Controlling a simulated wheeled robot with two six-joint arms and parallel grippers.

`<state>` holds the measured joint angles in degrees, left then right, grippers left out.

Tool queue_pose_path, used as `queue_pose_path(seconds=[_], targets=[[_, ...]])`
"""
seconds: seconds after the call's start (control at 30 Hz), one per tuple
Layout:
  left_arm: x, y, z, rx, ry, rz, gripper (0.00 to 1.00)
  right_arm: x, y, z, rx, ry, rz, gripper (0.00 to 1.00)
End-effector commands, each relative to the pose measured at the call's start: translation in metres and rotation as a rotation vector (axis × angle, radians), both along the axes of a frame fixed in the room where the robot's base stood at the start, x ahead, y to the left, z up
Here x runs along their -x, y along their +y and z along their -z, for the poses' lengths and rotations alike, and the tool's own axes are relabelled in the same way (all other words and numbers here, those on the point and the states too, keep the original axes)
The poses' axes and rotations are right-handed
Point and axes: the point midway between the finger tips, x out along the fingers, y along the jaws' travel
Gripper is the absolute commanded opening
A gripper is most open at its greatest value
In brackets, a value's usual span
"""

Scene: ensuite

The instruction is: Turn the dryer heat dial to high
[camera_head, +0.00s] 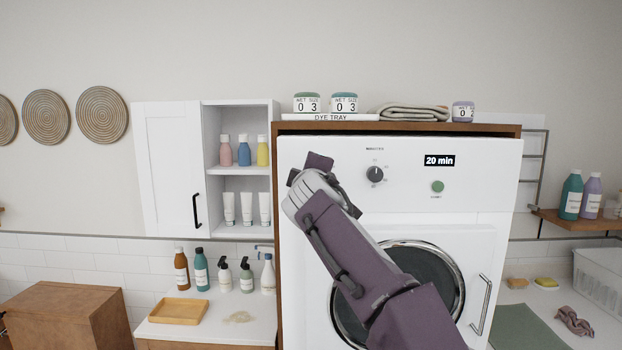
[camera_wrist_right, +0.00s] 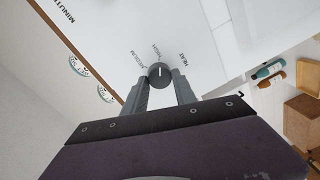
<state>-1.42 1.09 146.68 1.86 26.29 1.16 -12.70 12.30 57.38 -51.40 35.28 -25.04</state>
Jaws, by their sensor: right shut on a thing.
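The white dryer (camera_head: 480,185) stands in a wooden surround, facing me. In the right wrist view, the dark round heat dial (camera_wrist_right: 160,73) sits between the fingers of my right gripper (camera_wrist_right: 160,88). The gripper is shut on it. The dial's white mark points roughly up, towards the "HIGH" print, with "MEDIUM" to its left and "HEAT" to its right. In the head view, my right gripper (camera_head: 306,170) is at the panel's left part and hides the heat dial. My left gripper is not in view.
The minutes dial (camera_head: 375,174), a display reading 20 min (camera_head: 440,160) and a green button (camera_head: 438,186) are right of my gripper. My right arm crosses the round door (camera_head: 440,275). An open-shelved white cabinet (camera_head: 213,160) hangs at left. Jars and a towel (camera_head: 413,112) lie on top.

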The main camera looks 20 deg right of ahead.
Motion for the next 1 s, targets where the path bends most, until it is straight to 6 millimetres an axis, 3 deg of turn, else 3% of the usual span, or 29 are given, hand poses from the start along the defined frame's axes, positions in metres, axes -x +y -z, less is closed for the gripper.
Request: queue_pose_path(seconds=[0.4, 0.43, 0.5, 0.83, 1.0], targets=[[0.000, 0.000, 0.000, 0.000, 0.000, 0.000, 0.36, 0.000, 0.000, 0.001, -0.009, 0.001, 0.000, 0.00], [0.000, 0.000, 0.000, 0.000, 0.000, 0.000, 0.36, 0.000, 0.000, 0.001, -0.009, 0.001, 0.000, 0.38], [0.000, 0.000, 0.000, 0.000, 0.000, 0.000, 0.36, 0.000, 0.000, 0.001, -0.009, 0.001, 0.000, 0.55], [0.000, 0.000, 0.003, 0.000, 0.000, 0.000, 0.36, 0.003, 0.001, 0.001, -0.007, -0.002, -0.001, 0.55], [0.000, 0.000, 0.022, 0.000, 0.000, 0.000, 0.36, 0.035, 0.010, 0.003, -0.007, -0.005, -0.004, 0.55]])
